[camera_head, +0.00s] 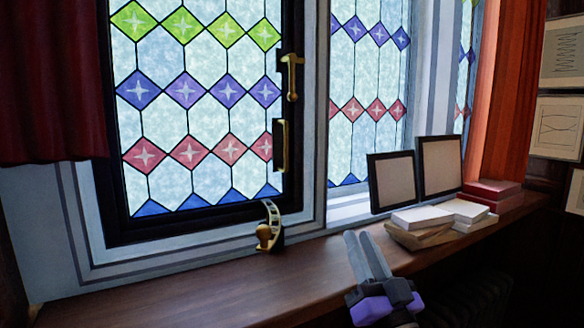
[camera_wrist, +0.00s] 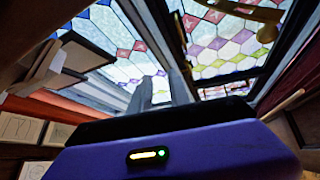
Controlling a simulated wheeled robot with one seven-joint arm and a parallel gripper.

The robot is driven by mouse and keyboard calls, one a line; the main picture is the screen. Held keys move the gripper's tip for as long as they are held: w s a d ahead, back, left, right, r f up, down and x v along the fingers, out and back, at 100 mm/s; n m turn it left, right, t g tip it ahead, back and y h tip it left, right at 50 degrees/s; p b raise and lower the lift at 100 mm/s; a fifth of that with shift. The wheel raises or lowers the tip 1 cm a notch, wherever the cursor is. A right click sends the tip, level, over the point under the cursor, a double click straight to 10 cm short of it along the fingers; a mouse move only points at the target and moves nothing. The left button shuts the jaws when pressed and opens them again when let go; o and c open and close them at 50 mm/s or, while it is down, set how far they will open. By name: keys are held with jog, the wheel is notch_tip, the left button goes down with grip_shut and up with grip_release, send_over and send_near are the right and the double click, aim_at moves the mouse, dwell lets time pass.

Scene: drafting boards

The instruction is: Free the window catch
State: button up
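The stained-glass window (camera_head: 195,110) has a black frame and stands upright on the left in the head view. On its right stile are a brass handle (camera_head: 291,78) and, below it, a dark and brass plate (camera_head: 280,145). A curved brass stay with a knob (camera_head: 267,230) sits at the frame's bottom right corner, on the sill. In the wrist view a brass piece (camera_wrist: 232,12) crosses the top. My gripper (camera_head: 363,236) is right of and lower than these fittings, apart from them. Its grey fingers look together and empty; they also show in the wrist view (camera_wrist: 151,85).
The wooden sill (camera_head: 180,295) is bare at left. At right, two dark-framed panels (camera_head: 392,182) stand behind white and red books (camera_head: 422,217) and a wooden tray (camera_head: 418,239). A red curtain (camera_head: 45,85) hangs at left, an orange-red one (camera_head: 497,95) at right.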

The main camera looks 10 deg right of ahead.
jog(key=w+r+n+y+p, duration=0.1)
jog(key=w+r+n+y, duration=0.2)
jog(key=r, duration=0.6)
jog(key=w+r+n+y+p, duration=0.25)
jog(key=w+r, duration=0.35)
jog(key=r, duration=0.4)
jog(key=n+g+y+p, duration=0.2)
jog(key=n+g+y, duration=0.1)
jog(key=g, duration=0.2)
send_near(294, 83)
notch_tip(294, 83, up, 8)
jog(key=w+a+f+g+p, duration=0.1)
jog(key=w, duration=0.1)
jog(key=w+a+f+g, duration=0.1)
jog(key=w+f, duration=0.1)
jog(key=w, duration=0.1)
jog(key=w+a+f+g+p, duration=0.1)
jog(key=w+f, duration=0.1)
jog(key=shift+w+a+h+p, duration=0.3)
jog(key=shift+w+h, duration=0.05)
jog(key=shift+w, duration=0.05)
jog(key=shift+x, duration=0.9)
jog(key=shift+f, duration=0.15)
grip_shut()
